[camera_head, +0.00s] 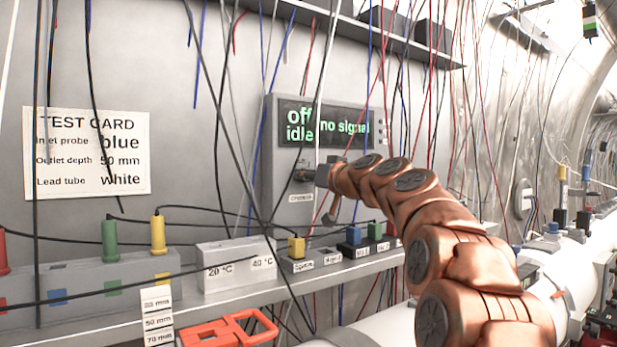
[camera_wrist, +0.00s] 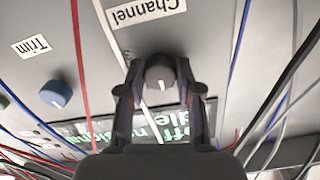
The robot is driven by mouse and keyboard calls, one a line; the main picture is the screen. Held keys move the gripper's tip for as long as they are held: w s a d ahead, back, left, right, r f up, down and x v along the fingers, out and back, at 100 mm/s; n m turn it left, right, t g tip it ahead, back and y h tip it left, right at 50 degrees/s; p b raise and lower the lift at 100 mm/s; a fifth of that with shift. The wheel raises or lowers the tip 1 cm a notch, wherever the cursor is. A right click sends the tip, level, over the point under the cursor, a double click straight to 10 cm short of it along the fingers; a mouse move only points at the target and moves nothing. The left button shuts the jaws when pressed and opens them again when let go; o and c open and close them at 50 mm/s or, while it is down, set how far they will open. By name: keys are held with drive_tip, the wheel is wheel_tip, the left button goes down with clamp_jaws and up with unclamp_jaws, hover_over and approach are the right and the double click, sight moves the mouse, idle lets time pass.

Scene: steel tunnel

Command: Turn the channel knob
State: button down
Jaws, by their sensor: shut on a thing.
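The grey channel knob (camera_wrist: 160,74) sits on the panel face under the "Channel" label (camera_wrist: 145,10) in the wrist view, with a pale mark on it. My gripper (camera_wrist: 159,88) has one finger on each side of the knob and is shut on it. In the head view my gripper (camera_head: 318,177) reaches the lower left of the instrument box (camera_head: 268,150), and the arm partly hides the box. The display (camera_head: 340,122) reads "off", "idle" and "no signal" in green.
A blue trim knob (camera_wrist: 56,93) is beside the channel knob. Many thin wires hang in front of the box and around my arm. A shelf (camera_head: 200,300) below holds a white temperature block (camera_head: 235,262) and coloured plugs. A test card (camera_head: 87,152) is on the wall.

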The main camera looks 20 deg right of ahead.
drive_tip(key=m+p, duration=0.4)
drive_tip(key=m, duration=0.3)
drive_tip(key=shift+m, duration=0.3)
drive_tip(key=shift+p, duration=0.3)
idle(0.4)
drive_tip(key=c, duration=0.8)
unclamp_jaws()
drive_tip(key=shift+o, duration=0.2)
